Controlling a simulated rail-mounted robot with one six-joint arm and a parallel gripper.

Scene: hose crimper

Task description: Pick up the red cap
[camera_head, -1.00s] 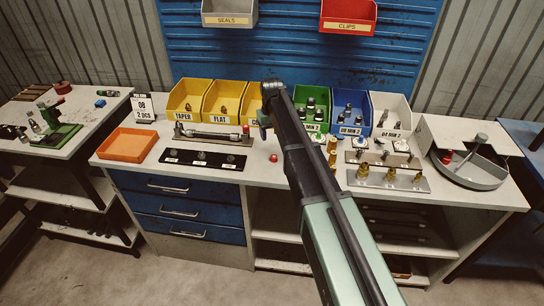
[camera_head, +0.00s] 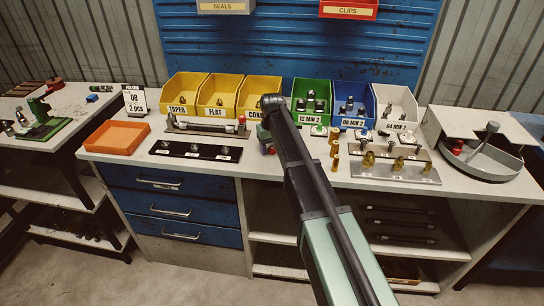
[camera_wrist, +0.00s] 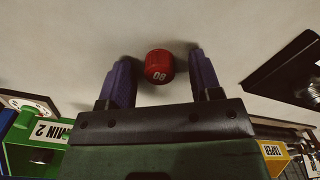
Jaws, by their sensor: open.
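The red cap (camera_wrist: 159,66) is a small red cylinder marked 08. It rests on the white bench top, between the two purple fingers of my gripper (camera_wrist: 160,80) in the wrist view. The fingers are open, with a gap visible on each side of the cap.
A black plate with small fittings (camera_head: 183,150) lies left of the cap. Behind stand yellow bins (camera_head: 222,103) and a green bin (camera_head: 311,101). Brass fittings on a metal plate (camera_head: 410,173) lie to the right. An orange tray (camera_head: 119,138) sits at far left.

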